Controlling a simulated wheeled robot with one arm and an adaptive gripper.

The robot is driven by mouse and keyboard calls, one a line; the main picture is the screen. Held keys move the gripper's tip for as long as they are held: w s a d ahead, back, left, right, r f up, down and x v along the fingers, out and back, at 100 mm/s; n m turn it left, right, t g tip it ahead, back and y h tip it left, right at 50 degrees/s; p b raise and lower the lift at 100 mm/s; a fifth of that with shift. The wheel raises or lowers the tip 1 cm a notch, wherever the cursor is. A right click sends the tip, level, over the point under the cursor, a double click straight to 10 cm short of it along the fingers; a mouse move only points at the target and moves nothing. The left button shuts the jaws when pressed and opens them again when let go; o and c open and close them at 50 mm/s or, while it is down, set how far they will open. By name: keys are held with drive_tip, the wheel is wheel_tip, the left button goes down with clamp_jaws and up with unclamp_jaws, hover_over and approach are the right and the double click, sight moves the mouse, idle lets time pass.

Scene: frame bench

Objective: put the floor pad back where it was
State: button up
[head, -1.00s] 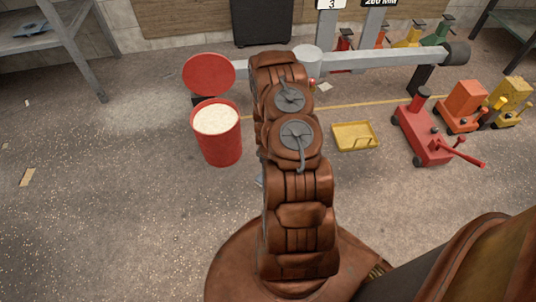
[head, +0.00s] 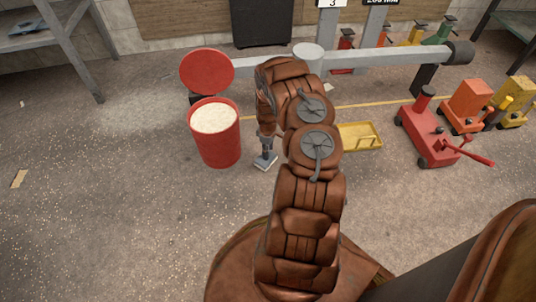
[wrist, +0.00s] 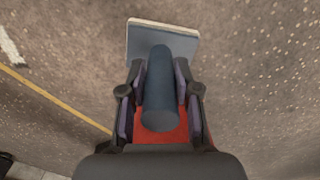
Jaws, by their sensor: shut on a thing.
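My gripper (head: 267,138) is shut on the dark blue-grey round post (wrist: 158,90) of what looks like the floor pad. The pad's pale square plate (wrist: 162,40) shows beyond the fingers in the wrist view. In the head view the plate (head: 265,161) hangs low below my gripper, just right of the red drum. I cannot tell whether it touches the floor. A red patch (wrist: 160,134) shows between the fingers under the post; what it belongs to is unclear. My arm partly hides the gripper.
The red drum (head: 221,146) with pale grains stands close left of the pad. A yellow tray (head: 366,134) lies to the right, partly behind my arm. The grey beam (head: 375,57) crosses behind. Red and orange jacks (head: 427,135) stand further right. Floor at left is open.

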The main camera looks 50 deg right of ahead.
drive_tip(key=shift+w+d, duration=0.2)
drive_tip(key=shift+f+b, duration=1.15)
drive_tip(key=shift+f, duration=0.55)
drive_tip(key=shift+f, duration=0.15)
drive_tip(key=o, duration=1)
